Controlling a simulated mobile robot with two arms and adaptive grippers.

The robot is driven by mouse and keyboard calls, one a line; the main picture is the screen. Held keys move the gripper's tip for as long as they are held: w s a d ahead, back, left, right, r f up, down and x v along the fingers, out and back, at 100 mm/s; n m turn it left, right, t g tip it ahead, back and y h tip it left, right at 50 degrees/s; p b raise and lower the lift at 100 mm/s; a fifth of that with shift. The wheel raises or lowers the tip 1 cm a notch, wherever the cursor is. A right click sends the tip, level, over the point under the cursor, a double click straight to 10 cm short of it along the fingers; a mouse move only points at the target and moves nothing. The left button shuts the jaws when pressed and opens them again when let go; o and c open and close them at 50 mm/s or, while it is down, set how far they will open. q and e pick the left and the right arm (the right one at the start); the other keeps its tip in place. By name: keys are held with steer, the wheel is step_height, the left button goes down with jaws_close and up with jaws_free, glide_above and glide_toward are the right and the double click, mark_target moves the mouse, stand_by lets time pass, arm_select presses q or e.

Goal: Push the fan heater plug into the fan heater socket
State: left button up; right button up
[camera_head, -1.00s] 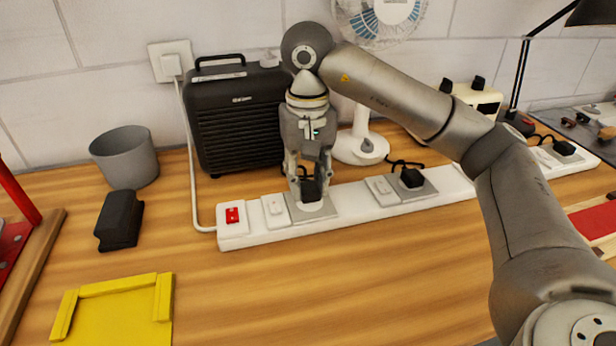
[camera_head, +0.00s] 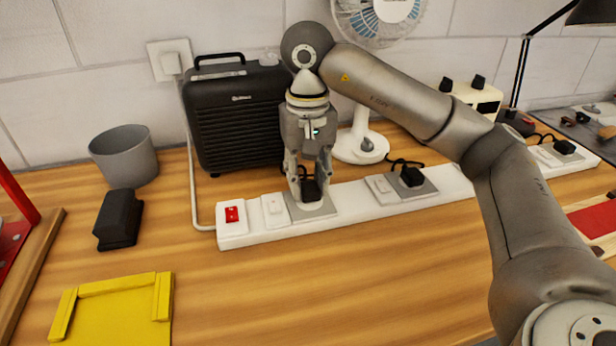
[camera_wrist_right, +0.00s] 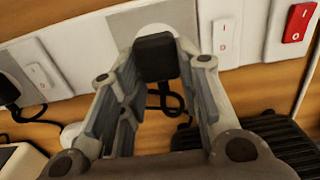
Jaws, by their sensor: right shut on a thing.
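The black fan heater plug (camera_head: 310,189) is between the fingers of my right gripper (camera_head: 309,197), which points down and is shut on it. The plug is at the grey socket plate (camera_head: 322,211) on the left part of the white power strip. In the right wrist view the plug (camera_wrist_right: 156,58) sits over the round pale socket face, with its cable behind it; whether its pins are fully in cannot be seen. The black fan heater (camera_head: 238,125) stands behind. My left gripper is not in view.
The white power strip (camera_head: 350,199) has a red switch (camera_head: 232,214) at its left end and another black plug (camera_head: 412,176) to the right. A white fan (camera_head: 361,140) stands close behind my gripper.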

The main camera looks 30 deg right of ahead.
mark_target(308, 182)
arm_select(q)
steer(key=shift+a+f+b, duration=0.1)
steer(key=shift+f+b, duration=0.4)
arm_select(e)
steer(key=shift+f, duration=0.65)
steer(key=o, duration=1.1)
step_height(308, 182, up, 7)
steer(key=shift+f, duration=0.2)
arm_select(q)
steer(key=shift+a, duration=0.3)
arm_select(e)
steer(key=shift+r, duration=0.75)
steer(key=shift+f+b, duration=0.3)
steer(key=shift+f, duration=0.2)
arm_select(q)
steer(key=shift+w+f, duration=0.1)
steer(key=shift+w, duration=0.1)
arm_select(e)
steer(key=shift+f, duration=0.5)
